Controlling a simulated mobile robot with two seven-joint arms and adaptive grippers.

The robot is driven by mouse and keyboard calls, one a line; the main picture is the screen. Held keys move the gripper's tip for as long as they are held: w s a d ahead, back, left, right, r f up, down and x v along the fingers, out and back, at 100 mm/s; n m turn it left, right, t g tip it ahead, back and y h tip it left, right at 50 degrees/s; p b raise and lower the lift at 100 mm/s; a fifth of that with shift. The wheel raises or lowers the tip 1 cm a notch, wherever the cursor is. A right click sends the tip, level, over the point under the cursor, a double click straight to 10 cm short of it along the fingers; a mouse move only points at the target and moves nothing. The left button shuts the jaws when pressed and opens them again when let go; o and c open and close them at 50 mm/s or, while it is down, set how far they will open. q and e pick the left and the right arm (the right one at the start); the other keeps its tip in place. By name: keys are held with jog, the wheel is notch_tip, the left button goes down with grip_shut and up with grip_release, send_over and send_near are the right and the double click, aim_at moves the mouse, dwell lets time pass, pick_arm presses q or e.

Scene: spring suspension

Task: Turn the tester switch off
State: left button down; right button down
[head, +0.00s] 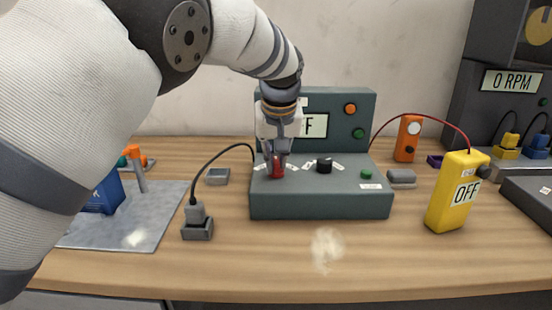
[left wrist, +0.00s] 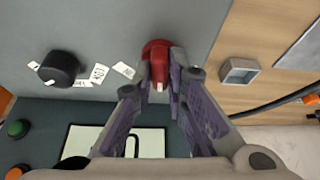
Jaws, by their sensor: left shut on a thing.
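The tester (head: 320,205) is a dark green-grey box with an upright back panel, standing mid-table. Its display (head: 317,125) is partly hidden by my left gripper; the letter F shows. A red switch (head: 278,168) sits at the left of its sloping top. My left gripper (head: 275,158) points down over the switch, shut on it. In the left wrist view both fingers close around the red switch (left wrist: 157,50). A black knob (head: 324,165) with white labels sits to the right of the switch. My right gripper is not in view.
A black cable runs from the tester to a grey plug and socket (head: 197,222) at left. A grey mat (head: 130,225) lies left. The front table strip is clear.

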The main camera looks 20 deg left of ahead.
pick_arm(q)
jog(key=n+b, duration=0.1)
jog(key=n, duration=0.1)
jog(key=n+g+y+b, duration=0.1)
jog(key=n, duration=0.1)
jog(key=shift+w+d+f, duration=0.15)
jog(key=shift+d+f, duration=0.05)
jog(key=shift+f, duration=0.2)
jog(key=n+y+b, duration=0.1)
jog(key=n, duration=0.2)
jog(key=shift+r+g, duration=0.1)
jog(key=shift+g, duration=0.3)
jog(key=shift+r+n+b, duration=0.15)
jog(key=shift+n+b, duration=0.3)
jog(key=shift+n, duration=0.05)
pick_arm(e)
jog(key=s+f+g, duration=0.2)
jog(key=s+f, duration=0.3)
pick_arm(q)
jog(key=c, duration=1.6)
grip_release()
jog(key=shift+r, duration=0.1)
